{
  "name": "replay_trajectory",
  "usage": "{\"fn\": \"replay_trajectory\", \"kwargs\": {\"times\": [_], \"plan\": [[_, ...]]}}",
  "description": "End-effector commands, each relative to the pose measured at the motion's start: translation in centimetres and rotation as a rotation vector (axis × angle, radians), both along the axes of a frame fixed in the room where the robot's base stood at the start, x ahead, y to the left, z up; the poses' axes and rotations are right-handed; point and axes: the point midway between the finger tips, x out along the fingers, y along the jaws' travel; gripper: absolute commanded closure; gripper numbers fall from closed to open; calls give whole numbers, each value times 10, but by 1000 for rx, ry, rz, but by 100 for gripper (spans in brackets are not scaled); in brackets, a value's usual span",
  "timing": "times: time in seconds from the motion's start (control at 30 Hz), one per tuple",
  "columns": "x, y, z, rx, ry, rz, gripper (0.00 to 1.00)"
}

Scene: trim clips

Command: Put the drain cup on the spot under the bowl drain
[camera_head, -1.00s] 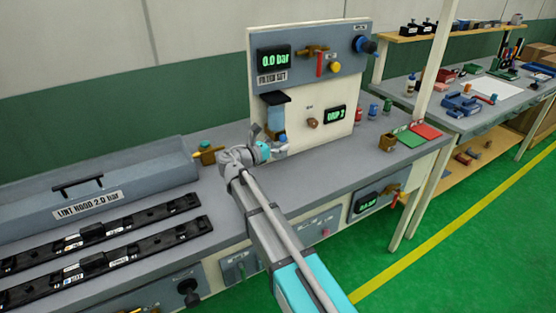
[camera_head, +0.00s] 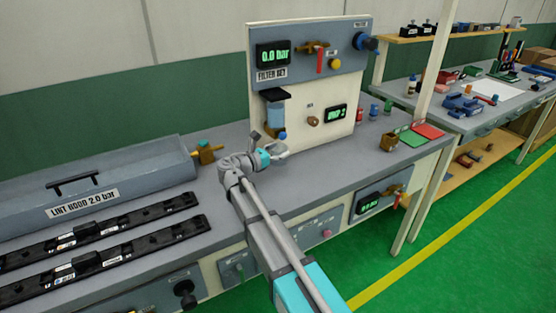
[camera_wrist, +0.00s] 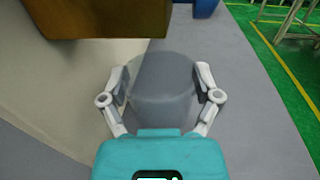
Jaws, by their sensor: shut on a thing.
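My gripper (camera_wrist: 162,92) is shut on the drain cup (camera_wrist: 160,80), a grey, see-through, tapered cup standing upright between the two fingers in the wrist view. In the head view my gripper (camera_head: 279,150) is low over the bench, just in front of the filter bowl (camera_head: 275,115) on the upright panel. A blue drain knob (camera_head: 283,135) hangs under the bowl; its blue part also shows at the top edge of the wrist view (camera_wrist: 207,6). A brass block (camera_wrist: 95,15) is ahead and left of the cup. The spot itself cannot be made out.
The cream panel (camera_head: 345,80) stands behind the cup. A brass fitting (camera_head: 207,152) is to the left, beside the lint hood (camera_head: 95,180). Small bottles (camera_head: 373,110) and a brass block (camera_head: 389,142) stand to the right. The bench between is clear.

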Motion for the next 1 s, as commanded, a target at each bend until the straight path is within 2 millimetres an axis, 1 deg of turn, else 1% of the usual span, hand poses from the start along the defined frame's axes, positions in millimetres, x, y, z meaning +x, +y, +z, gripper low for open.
{"fn": "replay_trajectory", "kwargs": {"times": [0.03, 0.2, 0.4, 0.83, 1.0], "plan": [[0, 0, -7, 0, 0, 0, 66], [0, 0, -21, 0, 0, 0, 66], [2, 2, -33, 0, 0, 0, 66], [3, 2, -34, 0, 0, 0, 66], [3, 2, -39, 0, 0, 0, 66]]}}
